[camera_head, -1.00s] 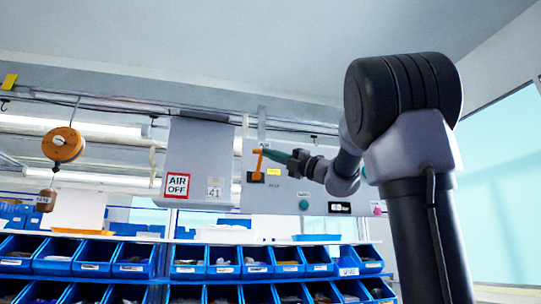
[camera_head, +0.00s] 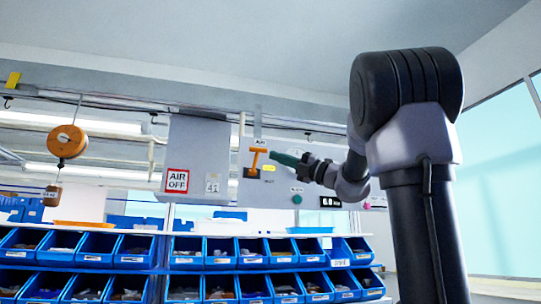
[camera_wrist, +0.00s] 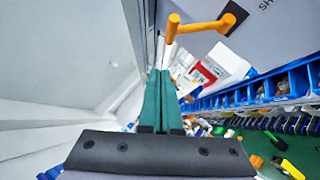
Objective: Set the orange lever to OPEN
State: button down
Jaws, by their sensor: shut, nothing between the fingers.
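The orange lever (camera_head: 255,160) is mounted on a small black base on a grey panel (camera_head: 284,180). In the head view its arm rises from the base, slightly tilted right, to a short crosspiece at the top. In the wrist view the lever (camera_wrist: 200,27) runs from the black base to a round-ended handle near the top middle. My gripper (camera_head: 273,155) is shut, with its green fingers just right of the lever's top. In the wrist view my gripper (camera_wrist: 160,73) is empty, its tips below the handle. I cannot tell whether they touch it. The position labels are unreadable.
A grey plate with an AIR OFF sign (camera_head: 177,181) hangs left of the panel. A green button (camera_head: 297,199) and a small display (camera_head: 330,202) sit low on the panel. Blue bins (camera_head: 204,254) fill racks below. An orange reel (camera_head: 67,141) hangs at left.

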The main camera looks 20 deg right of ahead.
jog(key=v, duration=0.6)
jog(key=shift+s+d, duration=0.15)
jog(key=shift+s, duration=0.1)
